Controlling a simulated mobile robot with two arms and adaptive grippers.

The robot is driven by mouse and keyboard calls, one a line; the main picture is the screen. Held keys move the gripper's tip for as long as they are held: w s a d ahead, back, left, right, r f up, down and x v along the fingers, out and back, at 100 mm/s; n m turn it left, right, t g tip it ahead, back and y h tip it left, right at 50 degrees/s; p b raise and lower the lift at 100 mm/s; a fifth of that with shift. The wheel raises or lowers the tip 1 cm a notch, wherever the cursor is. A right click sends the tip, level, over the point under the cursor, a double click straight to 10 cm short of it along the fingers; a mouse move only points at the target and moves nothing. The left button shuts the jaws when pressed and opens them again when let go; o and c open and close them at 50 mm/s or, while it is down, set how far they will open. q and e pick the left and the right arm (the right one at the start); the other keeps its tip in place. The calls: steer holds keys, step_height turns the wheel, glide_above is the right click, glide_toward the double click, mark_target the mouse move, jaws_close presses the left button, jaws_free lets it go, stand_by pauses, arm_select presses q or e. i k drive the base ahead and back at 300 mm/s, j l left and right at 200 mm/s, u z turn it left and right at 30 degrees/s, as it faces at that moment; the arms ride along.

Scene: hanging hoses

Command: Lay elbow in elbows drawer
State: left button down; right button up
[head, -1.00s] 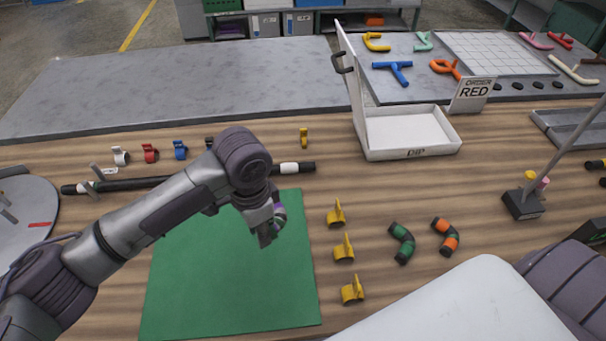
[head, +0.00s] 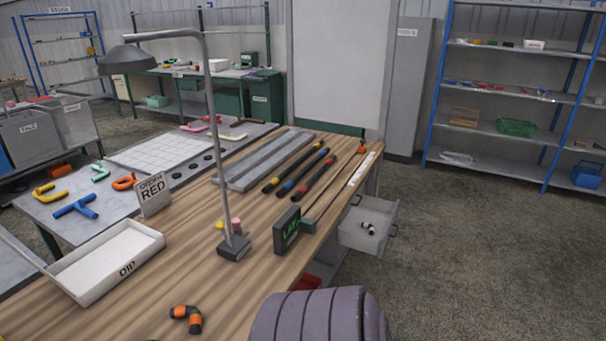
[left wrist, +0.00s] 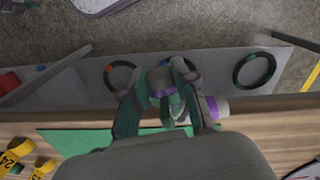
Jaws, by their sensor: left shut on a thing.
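In the left wrist view my left gripper (left wrist: 167,103) is shut on an elbow (left wrist: 212,107) with a pale body and purple bands. The fingers hide part of it. It is held above the table's edge, near the green mat (left wrist: 85,140). In the head view an open drawer (head: 356,241) sticks out under the right end of the bench, with a small black-and-white piece (head: 369,228) inside. I cannot read a label on it. My left gripper is outside the head view. My right gripper is in neither view.
A lamp (head: 233,247), a small display (head: 287,229) and several dark rods (head: 300,177) stand or lie near the drawer side. A white tray (head: 140,262) is at left.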

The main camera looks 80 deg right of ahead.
mark_target(376, 221)
steer(key=k+l, duration=0.15)
steer(key=l, duration=0.2)
steer(key=k+l, duration=0.15)
steer(key=l, duration=0.2)
steer(key=k+l, duration=0.15)
steer(key=l, duration=0.2)
steer(key=k+l+z, duration=0.1)
steer(key=l, duration=0.25)
steer(key=k+l, duration=0.15)
steer(key=l, duration=0.35)
steer(key=k+l+z, duration=0.1)
steer(key=l, duration=0.4)
steer(key=k+l, duration=0.1)
steer(key=l, duration=0.4)
steer(key=k+l+z, duration=0.1)
steer(key=l, duration=0.4)
steer(key=k+l, duration=0.15)
steer(key=l, duration=0.4)
steer(key=l+z, duration=0.3)
steer(key=l, duration=3.1)
